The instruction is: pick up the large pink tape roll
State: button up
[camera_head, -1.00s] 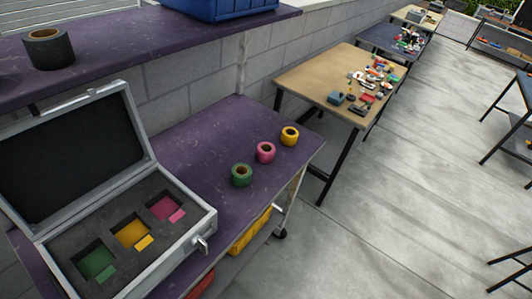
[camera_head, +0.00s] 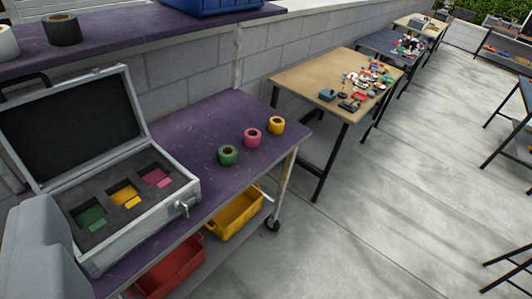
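The pink tape roll (camera_head: 252,138) lies on the purple bench (camera_head: 215,122), between a green tape roll (camera_head: 228,155) and a yellow tape roll (camera_head: 277,125). The three rolls stand apart in a slanting row near the bench's right end. The pink roll looks about the same size as the other two. My gripper's fingers do not show in this view, so its state is hidden. Nothing covers the pink roll.
An open silver case (camera_head: 150,210) with coloured foam slots sits left of the rolls. A purple shelf (camera_head: 120,33) above carries a dark roll (camera_head: 63,29) and a blue bin (camera_head: 210,5). Yellow (camera_head: 235,213) and red (camera_head: 170,265) bins sit below.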

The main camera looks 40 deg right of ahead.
aim_at(252, 138)
jog(key=u, duration=0.05)
jog(key=k, duration=0.75)
jog(key=z, duration=0.65)
jog(key=i, duration=1.25)
jog(key=z, duration=0.45)
jog(key=i, duration=1.3)
jog(key=u, duration=0.35)
